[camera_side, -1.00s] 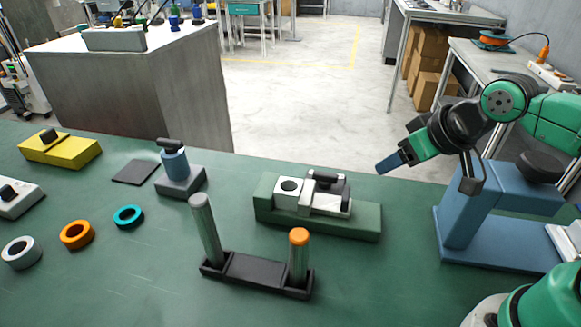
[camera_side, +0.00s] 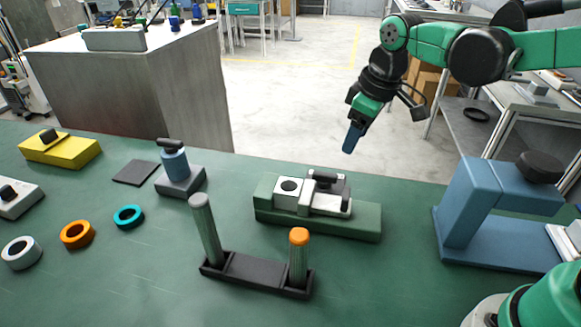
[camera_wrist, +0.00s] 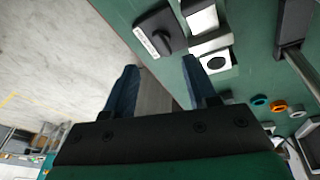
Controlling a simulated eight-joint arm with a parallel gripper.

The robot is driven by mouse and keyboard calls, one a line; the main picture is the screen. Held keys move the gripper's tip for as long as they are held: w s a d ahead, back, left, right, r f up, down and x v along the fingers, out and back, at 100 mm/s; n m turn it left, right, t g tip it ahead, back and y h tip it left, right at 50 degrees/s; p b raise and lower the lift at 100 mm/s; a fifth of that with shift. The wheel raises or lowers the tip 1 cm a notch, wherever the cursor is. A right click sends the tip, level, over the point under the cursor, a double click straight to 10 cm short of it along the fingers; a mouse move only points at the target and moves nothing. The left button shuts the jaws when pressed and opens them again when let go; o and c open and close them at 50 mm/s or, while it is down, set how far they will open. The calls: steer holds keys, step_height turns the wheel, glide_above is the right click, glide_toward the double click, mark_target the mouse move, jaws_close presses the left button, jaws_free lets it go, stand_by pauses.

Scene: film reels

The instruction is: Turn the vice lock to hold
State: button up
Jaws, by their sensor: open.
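The vice (camera_side: 365,224) has a green base and stands right of centre on the green bench. Its white block with a round hole (camera_side: 287,197) is at the left end, with a black handle-like lock part (camera_side: 326,178) beside it. In the wrist view, the block with the hole (camera_wrist: 216,62) and a black knob on a labelled plate (camera_wrist: 160,32) show ahead of the fingers; the label is too small to read. My gripper (camera_side: 350,145) is open and empty, above and to the right of the vice, tilted downward and apart from it. Its two blue fingers (camera_wrist: 158,68) are spread.
A black stand with two upright posts (camera_side: 257,270) is in front of the vice. A blue press-like fixture (camera_side: 478,205) stands to the right. Grey, orange (camera_side: 77,234) and teal rings lie at left, near a small blue cylinder with a black top (camera_side: 174,163) and a yellow block (camera_side: 62,150).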

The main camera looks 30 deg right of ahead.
mark_target(325, 173)
steer(key=w+f+n+g, duration=0.2)
steer(key=w+f, duration=0.1)
steer(key=w+a+f+n, duration=0.1)
steer(key=w+f, duration=0.1)
steer(key=shift+w+f+n+g, duration=0.1)
steer(key=shift+w+n+g, duration=0.2)
steer(key=shift+g, duration=0.1)
steer(key=shift+f, duration=2.95)
jaws_close()
